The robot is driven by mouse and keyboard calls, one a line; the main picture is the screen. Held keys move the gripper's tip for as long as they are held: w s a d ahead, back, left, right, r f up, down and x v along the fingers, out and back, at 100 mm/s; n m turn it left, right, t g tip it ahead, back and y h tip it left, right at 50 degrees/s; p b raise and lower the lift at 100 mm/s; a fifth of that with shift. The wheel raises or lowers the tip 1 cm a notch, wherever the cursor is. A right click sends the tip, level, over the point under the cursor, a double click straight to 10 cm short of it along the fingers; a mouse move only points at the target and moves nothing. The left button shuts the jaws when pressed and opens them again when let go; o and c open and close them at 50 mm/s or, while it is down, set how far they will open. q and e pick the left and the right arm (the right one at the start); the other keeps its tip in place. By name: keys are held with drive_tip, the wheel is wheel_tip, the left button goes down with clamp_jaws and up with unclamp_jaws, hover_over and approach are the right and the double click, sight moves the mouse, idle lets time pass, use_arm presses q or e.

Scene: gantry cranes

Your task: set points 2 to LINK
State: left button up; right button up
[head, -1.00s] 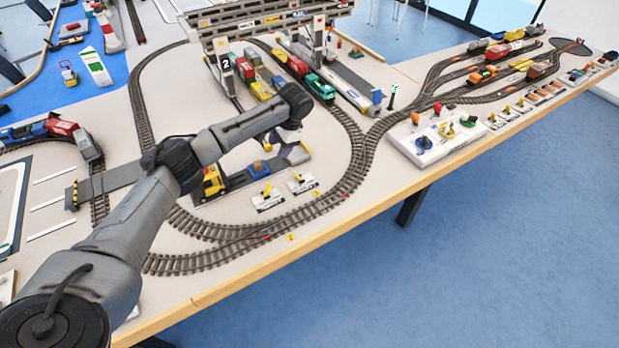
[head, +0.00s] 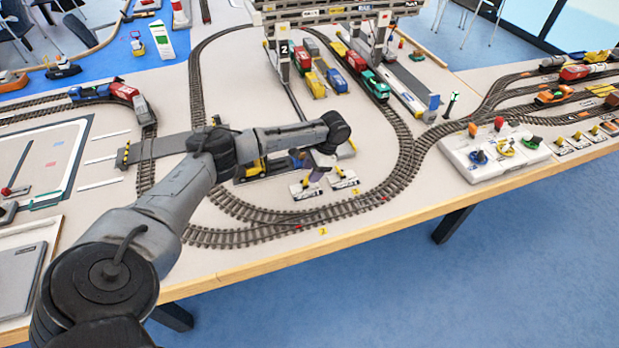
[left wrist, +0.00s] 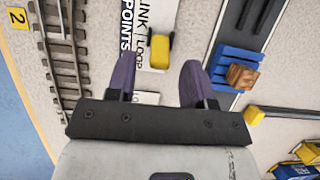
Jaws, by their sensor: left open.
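Two white points plates with yellow levers sit inside the track loop in the head view, a left one (head: 305,190) and a right one (head: 346,180). My left gripper (head: 318,172) hangs over them with its purple fingers. In the left wrist view the gripper (left wrist: 160,82) is open and empty. Ahead of its fingertips is a plate (left wrist: 143,25) with the words POINTS, LINK and LOOP. Its yellow lever handle (left wrist: 158,48) stands beside LOOP; the plate's number is hidden. Part of another white plate shows between the fingers.
A yellow "2" marker (left wrist: 17,17) lies by the track (left wrist: 62,50). The gantry crane (head: 335,15) stands behind, and a white lever box (head: 492,155) is to the right.

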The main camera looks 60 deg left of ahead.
use_arm(q)
drive_tip(key=shift+x, duration=1.25)
drive_tip(key=shift+c, duration=0.2)
